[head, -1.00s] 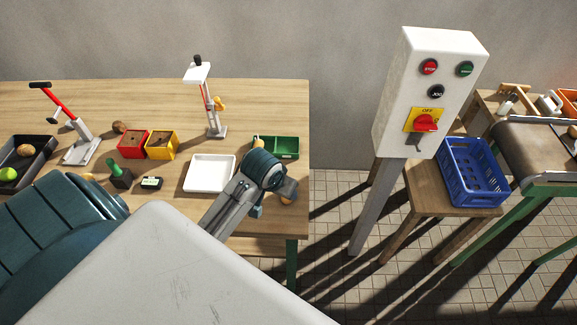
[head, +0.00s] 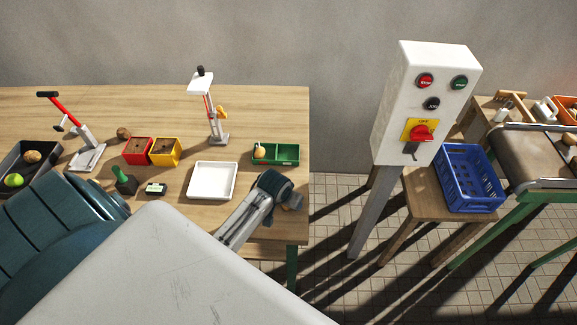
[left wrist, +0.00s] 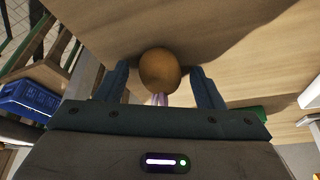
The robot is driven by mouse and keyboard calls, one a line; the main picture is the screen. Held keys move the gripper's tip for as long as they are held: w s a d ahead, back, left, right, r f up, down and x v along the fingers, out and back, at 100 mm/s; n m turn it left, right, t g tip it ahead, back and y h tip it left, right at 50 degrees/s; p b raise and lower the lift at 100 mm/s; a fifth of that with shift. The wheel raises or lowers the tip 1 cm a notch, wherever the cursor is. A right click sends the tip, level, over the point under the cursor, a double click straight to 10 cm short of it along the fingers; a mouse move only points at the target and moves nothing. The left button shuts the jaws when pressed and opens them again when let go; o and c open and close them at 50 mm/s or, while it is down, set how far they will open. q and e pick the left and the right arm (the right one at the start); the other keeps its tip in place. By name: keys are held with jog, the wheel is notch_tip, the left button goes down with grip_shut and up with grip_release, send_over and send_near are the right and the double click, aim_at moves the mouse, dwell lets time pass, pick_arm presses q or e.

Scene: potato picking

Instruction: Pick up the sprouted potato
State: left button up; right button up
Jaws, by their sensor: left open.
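A round brown potato (left wrist: 160,66) with a purplish sprout at its near side lies on the wooden table in the left wrist view. My left gripper (left wrist: 160,78) is open, with one finger on each side of the potato and a gap showing beside it. In the head view, the left gripper (head: 288,204) is low over the table's right front corner, where my wrist hides most of the potato. My right gripper is not in view.
A white tray (head: 194,194) and a green two-part box (head: 289,153) are near the gripper. Red (head: 136,155) and yellow (head: 163,158) boxes stand further left. The table's right edge is close. A switch box (head: 429,80) and a blue crate (head: 470,206) stand beyond it.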

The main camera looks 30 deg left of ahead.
pick_arm(q)
jog(key=shift+c, duration=0.2)
jog(key=c, duration=1)
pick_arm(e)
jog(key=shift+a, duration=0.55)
pick_arm(q)
jog(key=shift+r, duration=0.15)
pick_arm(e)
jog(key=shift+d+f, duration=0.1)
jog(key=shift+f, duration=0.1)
